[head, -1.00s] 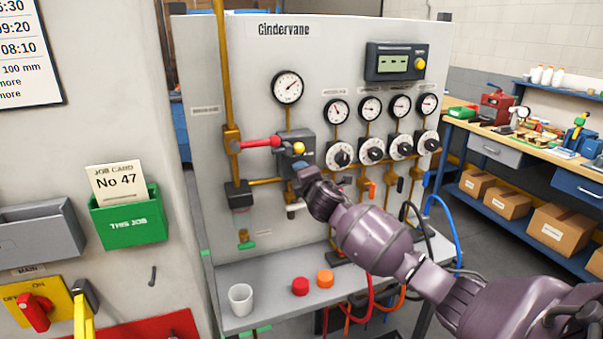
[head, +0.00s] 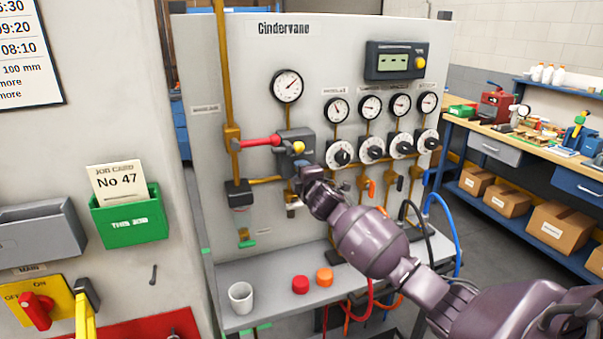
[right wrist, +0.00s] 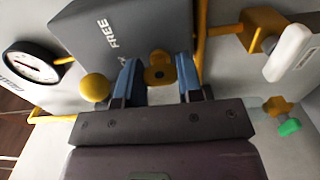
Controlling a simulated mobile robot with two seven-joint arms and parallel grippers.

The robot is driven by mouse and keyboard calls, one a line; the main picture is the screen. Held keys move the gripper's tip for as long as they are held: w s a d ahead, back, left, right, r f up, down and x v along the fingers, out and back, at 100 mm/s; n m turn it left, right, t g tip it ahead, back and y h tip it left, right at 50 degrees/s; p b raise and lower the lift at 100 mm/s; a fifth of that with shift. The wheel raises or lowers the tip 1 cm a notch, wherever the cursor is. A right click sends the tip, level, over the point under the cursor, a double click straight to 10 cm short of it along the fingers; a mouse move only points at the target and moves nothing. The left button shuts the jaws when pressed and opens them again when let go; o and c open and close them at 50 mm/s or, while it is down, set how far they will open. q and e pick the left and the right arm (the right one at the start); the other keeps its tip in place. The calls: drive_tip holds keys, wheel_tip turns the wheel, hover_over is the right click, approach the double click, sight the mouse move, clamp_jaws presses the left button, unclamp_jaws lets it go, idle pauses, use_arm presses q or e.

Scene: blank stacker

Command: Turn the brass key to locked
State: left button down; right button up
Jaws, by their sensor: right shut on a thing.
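The brass key (right wrist: 158,74) sits on the face of a grey lock box (right wrist: 125,35), between the blue fingers of my right gripper (right wrist: 160,82). Part of the printing on the box reads "FREE". In the head view the same grey box (head: 297,142) is on the panel, with a yellow knob on its front and a red lever at its left. My right gripper (head: 300,168) is at the lower part of the box and shut on the key, which it hides there. How far the key is turned cannot be told. My left gripper is out of view.
The yellow knob (right wrist: 95,87) is close beside one finger. A valve with a white handle (right wrist: 288,53) stands near. Dials and gauges fill the panel's right side. A shelf below holds a white cup (head: 240,297), a red cap (head: 300,285) and an orange cap (head: 325,277).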

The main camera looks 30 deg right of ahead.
drive_tip(key=o, duration=0.9)
drive_tip(key=shift+o, duration=0.2)
drive_tip(key=v, duration=1)
drive_tip(key=shift+s+a+b, duration=0.2)
drive_tip(key=shift+s+b, duration=0.1)
drive_tip(key=shift+s, duration=0.05)
